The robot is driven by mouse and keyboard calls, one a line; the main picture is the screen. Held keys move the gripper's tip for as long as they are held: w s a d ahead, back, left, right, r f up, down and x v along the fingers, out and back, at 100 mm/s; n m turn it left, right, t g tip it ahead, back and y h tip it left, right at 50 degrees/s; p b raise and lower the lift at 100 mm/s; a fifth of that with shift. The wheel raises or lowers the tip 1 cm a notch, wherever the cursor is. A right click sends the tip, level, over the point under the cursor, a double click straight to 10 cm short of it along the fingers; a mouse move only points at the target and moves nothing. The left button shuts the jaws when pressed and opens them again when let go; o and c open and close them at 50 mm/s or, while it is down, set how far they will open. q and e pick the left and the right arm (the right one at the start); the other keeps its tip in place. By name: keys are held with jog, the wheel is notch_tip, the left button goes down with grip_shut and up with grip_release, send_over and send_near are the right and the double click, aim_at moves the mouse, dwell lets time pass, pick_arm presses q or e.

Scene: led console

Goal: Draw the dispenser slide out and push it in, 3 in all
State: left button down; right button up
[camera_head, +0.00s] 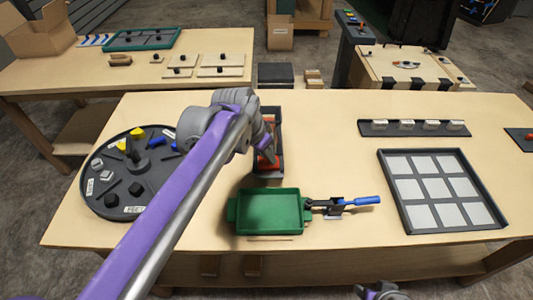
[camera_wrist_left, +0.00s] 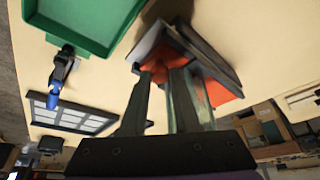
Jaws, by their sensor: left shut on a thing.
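The dispenser (camera_head: 278,123) is a narrow dark grey housing with an orange-red slide (camera_head: 267,158), near the middle of the table. My left gripper (camera_head: 268,143) reaches down over it, and my arm hides part of its left side. In the left wrist view, the two fingers of my left gripper (camera_wrist_left: 160,80) are shut on the orange slide (camera_wrist_left: 219,94), beside the grey housing (camera_wrist_left: 212,55). How far the slide stands out of the housing is hard to tell. A grey part of my right arm shows at the bottom edge of the head view, its jaws unclear.
A green tray (camera_head: 270,231) stands just in front of the dispenser, with a blue-handled tool (camera_head: 362,201) at its right. A round dark turntable (camera_head: 108,200) lies left, a grid frame (camera_head: 393,185) and a switch strip (camera_head: 375,129) right. Table between is clear.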

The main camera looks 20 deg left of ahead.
dwell(0.3)
pick_arm(q)
jog(key=s+d+p, duration=0.3)
jog(key=s, duration=0.7)
jog(key=shift+s, duration=0.25)
jog(key=c, duration=1.1)
grip_release()
jog(key=shift+o, duration=0.8)
jog(key=shift+s, duration=0.2)
jog(key=shift+r, duration=0.1)
